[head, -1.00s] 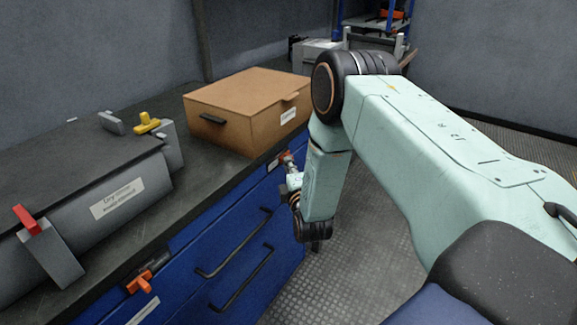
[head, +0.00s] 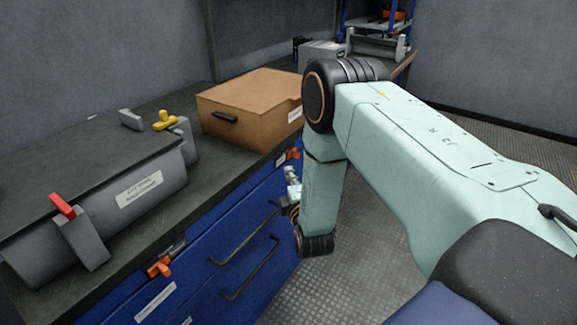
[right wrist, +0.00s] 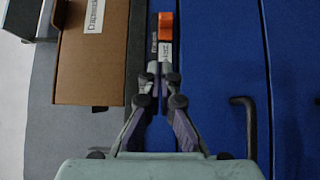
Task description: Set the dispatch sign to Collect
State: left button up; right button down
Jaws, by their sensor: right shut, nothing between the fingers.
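A small slider sign with an orange block (right wrist: 166,25) and pale label plates sits on the blue cabinet's top edge, in the right wrist view. I cannot read its labels. The same orange block (head: 294,154) shows in the head view, below the cardboard box. My right gripper (right wrist: 160,70) is shut and empty, its fingertips just short of the sign's near end in the wrist view; I cannot tell if they touch. In the head view the right gripper (head: 291,175) is partly hidden by my forearm. My left gripper is not in view.
A cardboard box (head: 245,108) stands on the dark bench. A grey case (head: 130,205) with red and yellow latches is at left. A second orange fitting (head: 160,267) is on the cabinet front, near black drawer handles (head: 250,267). The floor at right is clear.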

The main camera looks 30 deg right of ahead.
jog(key=p+v, duration=0.1)
jog(key=v, duration=0.5)
jog(key=shift+f, duration=0.25)
jog(key=shift+s+d, duration=0.1)
jog(key=shift+r, duration=0.1)
